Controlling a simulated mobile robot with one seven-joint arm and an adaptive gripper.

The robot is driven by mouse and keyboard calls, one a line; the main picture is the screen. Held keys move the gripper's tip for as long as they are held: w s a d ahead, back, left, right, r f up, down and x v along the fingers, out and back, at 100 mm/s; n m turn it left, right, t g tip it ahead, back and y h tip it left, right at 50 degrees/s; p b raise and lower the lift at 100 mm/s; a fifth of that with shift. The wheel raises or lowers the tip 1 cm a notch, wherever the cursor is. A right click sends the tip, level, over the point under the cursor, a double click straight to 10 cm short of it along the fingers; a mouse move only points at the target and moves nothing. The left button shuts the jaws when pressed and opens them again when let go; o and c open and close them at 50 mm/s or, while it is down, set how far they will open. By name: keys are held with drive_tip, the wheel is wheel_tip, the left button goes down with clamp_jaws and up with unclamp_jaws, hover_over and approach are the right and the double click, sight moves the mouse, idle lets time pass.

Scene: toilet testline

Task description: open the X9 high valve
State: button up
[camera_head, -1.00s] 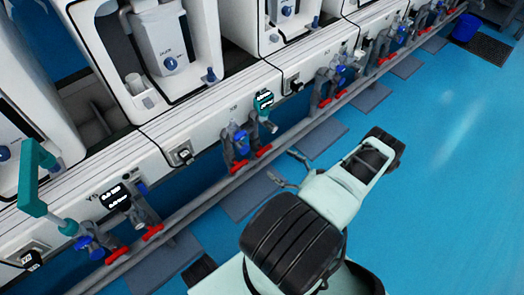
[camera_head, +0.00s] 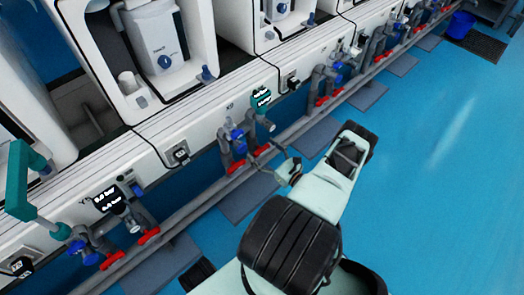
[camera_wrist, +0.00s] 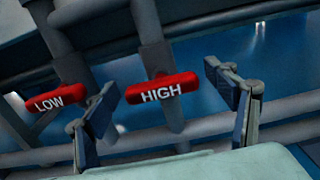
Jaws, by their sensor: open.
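The red X9 HIGH valve handle (camera_wrist: 160,90) lies crosswise over its grey vertical pipe in the wrist view, its lettering facing me. In the head view the handle (camera_head: 262,150) sits low at the X9 station, at the rail. The red LOW handle (camera_wrist: 55,100) is to its left. My gripper (camera_wrist: 163,80) is open, with one finger on each side of the HIGH handle; the left finger is between the two handles. I see no clear contact. In the head view my gripper (camera_head: 279,168) is just right of and below the handle.
A grey rail pipe (camera_head: 200,207) runs along the front of the stations. Neighbouring stations have more red handles (camera_head: 148,236). The blue floor (camera_head: 420,150) to the right is clear.

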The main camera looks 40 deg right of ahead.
drive_tip(key=shift+w, duration=0.1)
drive_tip(key=c, duration=1.2)
drive_tip(key=shift+o, duration=0.2)
drive_tip(key=shift+n, duration=0.3)
drive_tip(key=n, duration=0.3)
drive_tip(key=shift+n, duration=0.3)
drive_tip(key=n, duration=0.4)
drive_tip(key=shift+a+n, duration=0.15)
drive_tip(key=shift+n, duration=0.15)
drive_tip(key=n+p, duration=0.1)
drive_tip(key=n, duration=0.3)
drive_tip(key=shift+f, duration=0.1)
drive_tip(key=n+p, duration=0.1)
drive_tip(key=n, duration=0.4)
drive_tip(key=shift+f, duration=0.15)
